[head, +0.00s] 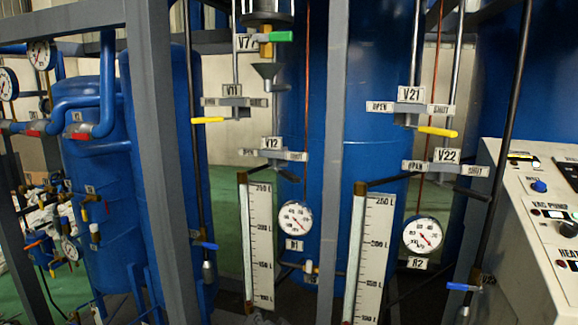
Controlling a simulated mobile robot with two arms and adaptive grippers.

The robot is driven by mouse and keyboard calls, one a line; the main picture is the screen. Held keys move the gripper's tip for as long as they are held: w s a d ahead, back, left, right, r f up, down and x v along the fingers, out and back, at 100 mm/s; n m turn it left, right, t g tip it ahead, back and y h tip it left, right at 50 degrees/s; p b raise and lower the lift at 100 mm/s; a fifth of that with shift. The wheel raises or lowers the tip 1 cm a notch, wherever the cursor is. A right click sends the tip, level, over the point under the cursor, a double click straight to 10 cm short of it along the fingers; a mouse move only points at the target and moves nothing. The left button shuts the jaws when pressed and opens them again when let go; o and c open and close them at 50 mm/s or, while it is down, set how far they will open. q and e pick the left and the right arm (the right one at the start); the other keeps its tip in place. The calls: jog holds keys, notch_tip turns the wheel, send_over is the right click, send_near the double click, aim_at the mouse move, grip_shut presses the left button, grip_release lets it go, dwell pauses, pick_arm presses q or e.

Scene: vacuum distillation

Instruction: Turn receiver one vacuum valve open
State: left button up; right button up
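Receiver one's sight scale (260,245) and round gauge (295,218), tagged R1, are left of centre. Above them valve V11 (235,90) has a yellow handle (207,120) pointing left. Small plates flank V11, but I cannot read them surely. Below it, valve V12 (271,143) has a dark handle, hard to make out, and a plate reading SHUT (296,156) at its right. Which of these is the vacuum valve is not marked. Neither of my grippers is in view.
V21 (411,94) has a yellow handle (438,131) pointing right, toward its SHUT plate. V22 (446,156) and gauge R2 (422,235) are below. Grey frame posts (345,120) stand among the valves. A control console (545,230) fills the right.

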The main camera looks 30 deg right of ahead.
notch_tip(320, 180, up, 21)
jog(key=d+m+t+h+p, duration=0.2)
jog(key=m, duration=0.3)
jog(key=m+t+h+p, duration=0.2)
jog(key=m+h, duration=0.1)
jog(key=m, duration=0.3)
send_near(291, 180)
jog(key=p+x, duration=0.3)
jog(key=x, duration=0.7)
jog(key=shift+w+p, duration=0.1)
jog(key=shift+p, duration=0.25)
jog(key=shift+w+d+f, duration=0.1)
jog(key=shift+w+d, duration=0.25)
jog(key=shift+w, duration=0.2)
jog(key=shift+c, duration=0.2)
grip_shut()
